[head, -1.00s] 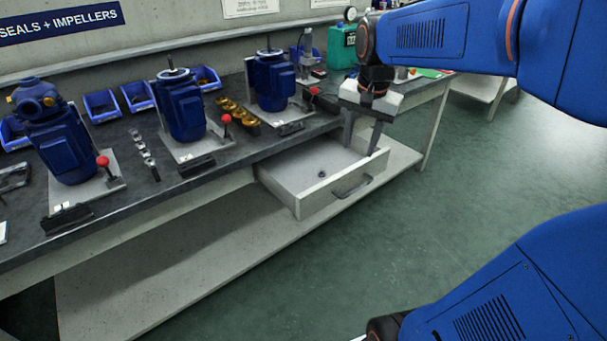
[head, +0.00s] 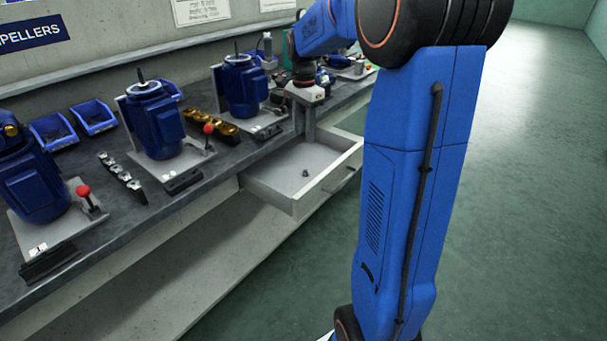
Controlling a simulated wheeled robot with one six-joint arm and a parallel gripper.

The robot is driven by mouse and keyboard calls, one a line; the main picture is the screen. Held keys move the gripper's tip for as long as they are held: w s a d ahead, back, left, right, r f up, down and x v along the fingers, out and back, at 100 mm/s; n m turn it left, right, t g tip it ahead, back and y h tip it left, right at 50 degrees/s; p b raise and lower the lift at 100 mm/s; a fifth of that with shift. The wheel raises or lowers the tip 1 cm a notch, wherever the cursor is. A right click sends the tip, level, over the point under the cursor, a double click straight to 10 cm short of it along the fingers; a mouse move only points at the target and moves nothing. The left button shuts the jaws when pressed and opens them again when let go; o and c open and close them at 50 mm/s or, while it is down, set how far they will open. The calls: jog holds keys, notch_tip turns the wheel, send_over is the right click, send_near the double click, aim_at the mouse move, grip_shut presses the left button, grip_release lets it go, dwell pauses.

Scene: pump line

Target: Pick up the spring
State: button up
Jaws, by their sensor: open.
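The drawer (head: 296,204) under the bench stands pulled out. A small dark piece (head: 305,173) lies on its floor; it may be the spring, but it is too small to tell. One finger shows clearly and the other is mostly hidden. It is open, and nothing shows between the fingers.
Blue pumps (head: 154,118) on plates stand along the bench (head: 150,212). Blue bins (head: 93,116) stand behind them. Brass parts (head: 212,127) and silver parts (head: 121,178) lie in rows. The green floor (head: 510,230) at the right is clear.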

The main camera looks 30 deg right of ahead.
send_over(305, 171)
notch_tip(305, 171, down, 9)
jog(key=shift+w+a+r, duration=0.1)
jog(key=shift+w+r, duration=0.05)
jog(key=shift+s+f, duration=0.15)
jog(key=shift+f, duration=1.2)
jog(key=shift+s+f, duration=0.15)
jog(key=shift+f, duration=1.2)
jog(key=shift+c, duration=0.5)
grip_shut()
